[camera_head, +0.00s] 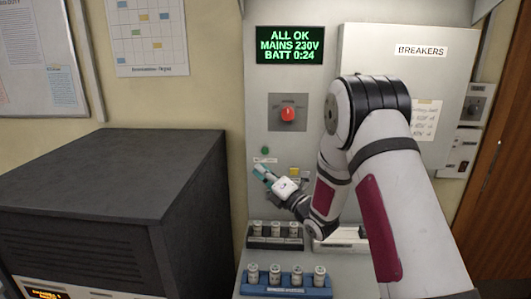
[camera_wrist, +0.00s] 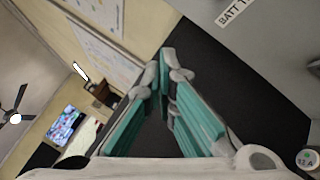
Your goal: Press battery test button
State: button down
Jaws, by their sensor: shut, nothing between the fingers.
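My gripper (camera_head: 262,171) is shut and empty in front of the grey panel (camera_head: 258,90), just below a small white label (camera_head: 265,160). In the wrist view the teal fingers (camera_wrist: 166,60) meet at their tips, with dark space behind them. A label starting "BATT T" (camera_wrist: 234,11) is at the top right there, apart from the fingertips. A small green round button or lamp (camera_head: 265,150) sits above the white label. A yellow square part (camera_head: 295,171) is right of my gripper. I cannot tell which part is the battery test button; it may be hidden.
A red rotary knob (camera_head: 288,114) and a green-text display (camera_head: 290,45) are higher on the panel. A breaker box (camera_head: 423,70) is at the right. Fuses stand in a black holder (camera_head: 275,243) and a blue holder (camera_head: 286,292) below. A dark cabinet (camera_head: 120,170) is at the left.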

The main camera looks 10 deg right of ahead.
jog(key=shift+w+d+b, duration=0.45)
jog(key=shift+w+b, duration=0.4)
jog(key=shift+w, duration=0.55)
jog(key=shift+w+d+b, duration=0.4)
jog(key=shift+w+b, duration=0.5)
jog(key=shift+w, duration=0.5)
jog(key=shift+w+d+b, duration=0.45)
jog(key=shift+w+b, duration=0.4)
jog(key=shift+w, duration=0.55)
jog(key=shift+w, duration=0.1)
jog(key=shift+w+d+b, duration=0.15)
jog(key=shift+w+b, duration=0.15)
jog(key=shift+w+d+b, duration=0.1)
jog(key=shift+w+b, duration=0.25)
jog(key=shift+w, duration=0.05)
jog(key=shift+s, duration=0.15)
jog(key=shift+s+a+p, duration=0.2)
jog(key=shift+s+p, duration=0.3)
jog(key=shift+s, duration=0.2)
jog(key=shift+s+a+p, duration=0.25)
jog(key=shift+s+p, duration=0.2)
jog(key=shift+s, duration=0.35)
jog(key=shift+s+a+p, duration=0.3)
jog(key=shift+s+p, duration=0.2)
jog(key=shift+s, duration=0.25)
jog(key=shift+s+a+p, duration=0.25)
jog(key=shift+s+p, duration=0.2)
jog(key=shift+s, duration=0.35)
